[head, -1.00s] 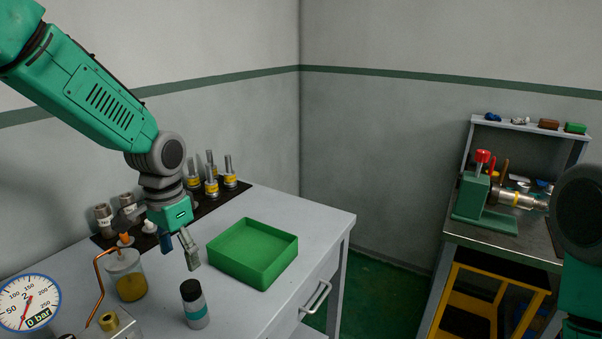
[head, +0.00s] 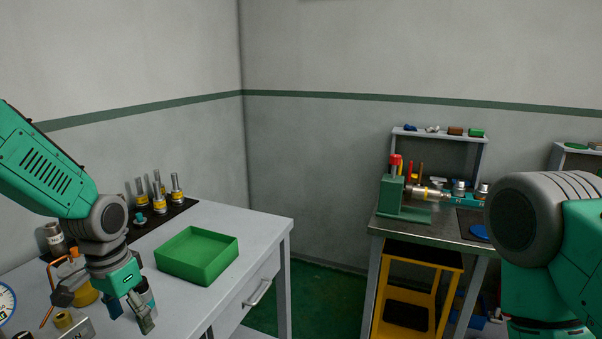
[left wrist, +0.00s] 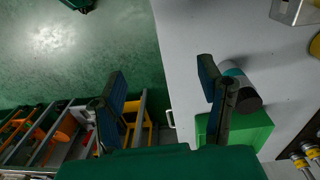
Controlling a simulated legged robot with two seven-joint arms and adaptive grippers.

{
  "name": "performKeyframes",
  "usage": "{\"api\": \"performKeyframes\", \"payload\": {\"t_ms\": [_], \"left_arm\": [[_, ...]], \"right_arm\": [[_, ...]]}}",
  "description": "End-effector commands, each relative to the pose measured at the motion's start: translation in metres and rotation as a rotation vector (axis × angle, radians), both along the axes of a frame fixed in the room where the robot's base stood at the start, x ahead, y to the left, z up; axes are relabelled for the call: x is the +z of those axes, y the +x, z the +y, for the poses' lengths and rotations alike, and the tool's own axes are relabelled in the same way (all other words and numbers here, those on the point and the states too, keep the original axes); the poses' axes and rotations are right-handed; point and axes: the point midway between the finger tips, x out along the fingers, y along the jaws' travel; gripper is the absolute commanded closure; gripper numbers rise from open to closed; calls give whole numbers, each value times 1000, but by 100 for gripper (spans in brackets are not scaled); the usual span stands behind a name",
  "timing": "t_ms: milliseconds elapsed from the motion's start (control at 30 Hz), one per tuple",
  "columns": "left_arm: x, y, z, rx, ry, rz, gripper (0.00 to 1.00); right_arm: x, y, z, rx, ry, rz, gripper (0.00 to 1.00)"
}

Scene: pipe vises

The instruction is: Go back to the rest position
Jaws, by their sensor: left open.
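My left gripper (head: 128,312) is open and empty, pointing down over the left workbench in the head view. In the left wrist view its two fingers (left wrist: 165,98) stand wide apart with nothing between them, over the floor and the bench edge. A dark-capped bottle with a teal band (left wrist: 241,88) shows beside the right finger there; in the head view it is partly hidden behind the gripper. My right arm shows large at the right of the head view, but its gripper is out of sight.
A green tray (head: 197,256) lies on the left workbench (head: 262,222). Several yellow-banded metal parts (head: 158,193) stand on a dark mat behind it. A pressure gauge (head: 5,302) is at the left edge. A second bench holds a green vise (head: 391,192). Floor between benches is clear.

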Motion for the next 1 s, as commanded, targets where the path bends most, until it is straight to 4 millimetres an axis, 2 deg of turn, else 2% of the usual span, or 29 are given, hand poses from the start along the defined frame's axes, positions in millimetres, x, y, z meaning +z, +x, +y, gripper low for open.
{"api": "performKeyframes", "payload": {"t_ms": [167, 367, 467, 600, 733, 900, 967, 1000], "left_arm": [[-41, -23, -17, 29, -14, 11, 39], [-99, -66, -34, 89, -37, 19, 39], [-138, -102, -38, 141, -50, 28, 39], [-190, -172, -37, 236, -53, 39, 39], [-216, -232, -30, 314, -36, 35, 39], [-227, -296, -23, 386, 7, 24, 39], [-226, -317, -21, 405, 28, 20, 39], [-236, -312, -22, 401, 29, 2, 39]], "right_arm": [[0, 0, 0, 1, 0, -1, 60], [0, 0, 0, 0, 0, -1, 60], [0, 0, 0, 0, 0, 0, 60], [0, 0, 0, -1, 0, 0, 60], [0, 0, 0, 0, 0, 0, 60], [0, 0, 0, 0, 0, 0, 60], [0, 0, 0, 1, 0, -1, 60], [-10, 0, 0, 1, 0, -1, 60]]}}
